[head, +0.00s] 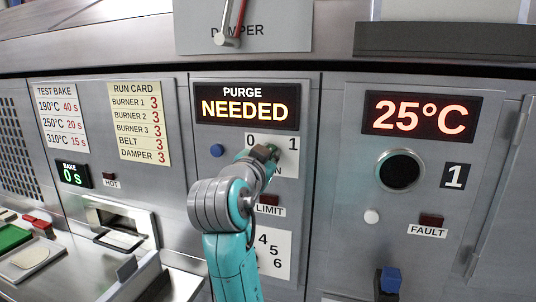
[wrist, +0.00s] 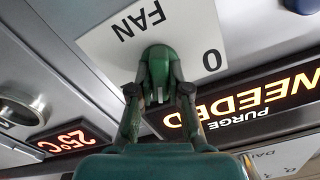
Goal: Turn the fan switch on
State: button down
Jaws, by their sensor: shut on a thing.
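The fan switch is a dark green knob (wrist: 161,68) on a white plate (wrist: 100,45) marked FAN, upside down in the wrist view. The plate also shows in the head view (head: 289,160), with 0 at its upper left and 1 at its upper right. My gripper (wrist: 159,92) is shut on the knob, one finger on each side. In the head view my gripper (head: 264,153) covers most of the knob and part of the plate's lettering. I cannot tell which mark the knob points to.
Above the plate a display (head: 247,105) reads PURGE NEEDED. A blue button (head: 217,151) is to its left. A LIMIT lamp (head: 269,199) and a numbered plate (head: 271,252) are below. Right, a display (head: 421,116) reads 25°C above a round port (head: 400,171).

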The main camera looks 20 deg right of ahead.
jog(key=shift+m, duration=1.5)
jog(key=c, duration=1.1)
grip_release()
jog(key=shift+s, duration=0.1)
jog(key=v, duration=1.2)
jog(key=shift+d, duration=0.1)
jog(key=shift+f, duration=0.15)
